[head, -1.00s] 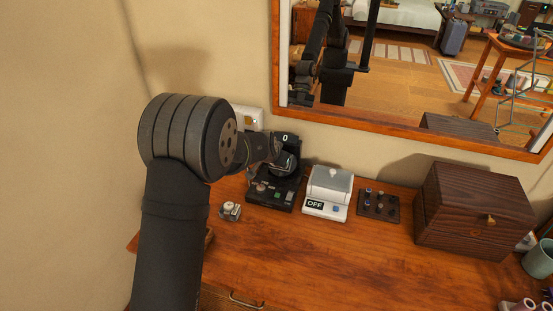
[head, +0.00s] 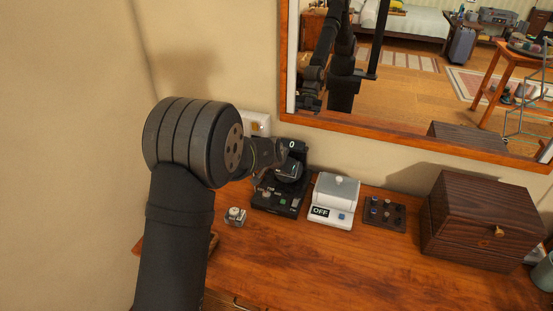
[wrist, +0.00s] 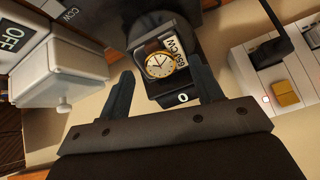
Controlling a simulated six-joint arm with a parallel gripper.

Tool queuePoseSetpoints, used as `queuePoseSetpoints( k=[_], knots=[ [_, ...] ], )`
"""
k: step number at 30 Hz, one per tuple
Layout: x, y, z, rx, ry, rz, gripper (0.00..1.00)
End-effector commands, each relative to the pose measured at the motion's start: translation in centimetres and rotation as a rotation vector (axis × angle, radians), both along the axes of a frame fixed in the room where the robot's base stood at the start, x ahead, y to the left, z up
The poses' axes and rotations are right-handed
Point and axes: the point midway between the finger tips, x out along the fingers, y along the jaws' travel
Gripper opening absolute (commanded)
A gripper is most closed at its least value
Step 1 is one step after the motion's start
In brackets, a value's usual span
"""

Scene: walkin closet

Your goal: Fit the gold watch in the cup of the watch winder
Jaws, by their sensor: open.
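The gold watch (wrist: 160,64), with a white dial and brown strap, shows in the wrist view. My gripper (wrist: 160,68) is open, one finger on each side of the watch, with visible gaps. In the head view the black watch winder (head: 268,201) stands on the dresser, its display reading 0. My gripper (head: 282,153) is over its cup there, and the watch is not clearly visible.
A white box (head: 331,207) marked OFF stands right of the winder. Beyond it are a small dark knob tray (head: 384,214) and a brown wooden box (head: 475,225). A small cushioned item (head: 235,217) lies left of the winder. A wall switch (head: 257,124) and mirror are behind.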

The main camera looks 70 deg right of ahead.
Motion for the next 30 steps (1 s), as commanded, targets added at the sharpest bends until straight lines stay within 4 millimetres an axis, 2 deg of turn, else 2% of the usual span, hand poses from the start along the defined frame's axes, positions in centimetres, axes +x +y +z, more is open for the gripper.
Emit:
queuePoseSetpoints(
  k=[21, 30],
  knots=[
    [0.1, 8.1, 9.9, -0.004, 0.0, 0.001, 0.6],
    [0.0, 10.1, 12.2, -0.003, 0.0, 0.001, 0.6]
  ],
)
